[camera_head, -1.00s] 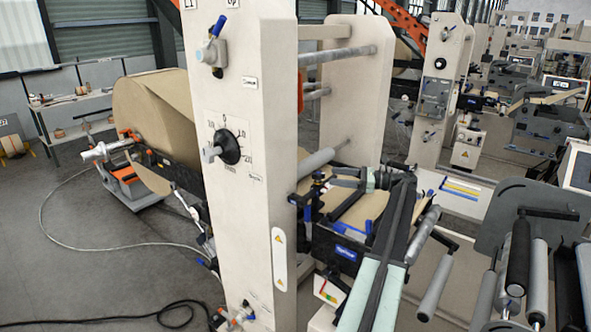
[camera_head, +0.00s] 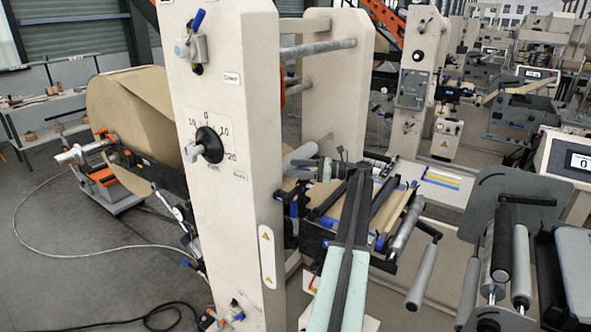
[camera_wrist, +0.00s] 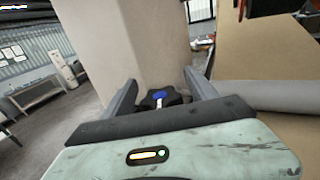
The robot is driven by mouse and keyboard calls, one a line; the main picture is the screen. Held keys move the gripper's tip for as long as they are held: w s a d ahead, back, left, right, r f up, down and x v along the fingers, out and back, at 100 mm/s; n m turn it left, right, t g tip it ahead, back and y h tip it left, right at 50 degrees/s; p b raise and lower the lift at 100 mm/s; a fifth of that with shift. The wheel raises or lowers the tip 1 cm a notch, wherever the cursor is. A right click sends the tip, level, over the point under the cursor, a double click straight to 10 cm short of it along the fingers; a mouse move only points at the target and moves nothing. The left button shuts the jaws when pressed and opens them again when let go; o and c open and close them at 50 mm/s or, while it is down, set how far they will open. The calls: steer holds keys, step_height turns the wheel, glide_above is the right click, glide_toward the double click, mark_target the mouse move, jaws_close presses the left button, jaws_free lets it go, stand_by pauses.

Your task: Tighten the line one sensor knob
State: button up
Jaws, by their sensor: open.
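A black knob with a blue centre (camera_wrist: 158,97) shows in the wrist view, in front of a cream post (camera_wrist: 120,40). I take it for the sensor knob. My gripper (camera_wrist: 160,84) is open, with one grey finger on each side of the knob; I cannot tell whether either finger touches it. In the head view my gripper (camera_head: 312,168) is at the far right side of the cream post (camera_head: 225,215), and the knob cannot be made out there. The knob's lower part is hidden behind my gripper body in the wrist view.
The post's front carries a black dial (camera_head: 208,145) with a scale and a blue-tipped valve (camera_head: 195,45). A large brown paper roll (camera_head: 130,105) stands behind it. Rollers (camera_head: 425,275) and a grey plate (camera_head: 515,220) crowd the right. Open floor (camera_head: 80,265) lies at left.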

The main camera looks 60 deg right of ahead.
steer(key=c, duration=1.3)
steer(key=shift+a, duration=0.1)
steer(key=shift+c, duration=0.5)
steer(key=shift+h, duration=0.3)
steer(key=m+h, duration=0.3)
steer(key=h, duration=0.2)
steer(key=d+m+h, duration=0.1)
steer(key=m+h, duration=0.2)
steer(key=h, duration=0.2)
steer(key=d+m+h, duration=0.1)
steer(key=m+h, duration=0.3)
steer(key=shift+h, duration=0.4)
steer(key=m+g+h, duration=0.3)
steer(key=h, duration=0.1)
steer(key=d+m+g+h, duration=0.1)
steer(key=m+g+h, duration=0.1)
steer(key=shift+s+m+g+h, duration=0.25)
steer(key=shift+m+g+h, duration=0.05)
steer(key=shift+s+d+m+g+h, duration=0.2)
steer(key=shift+m+g+h, duration=0.5)
steer(key=shift+m+g, duration=0.5)
steer(key=shift+s+d+m+g+h, duration=0.15)
steer(key=shift+m+g+h, duration=0.6)
steer(key=shift+g, duration=0.85)
steer(key=shift+s+g, duration=0.1)
steer(key=shift+g, duration=0.2)
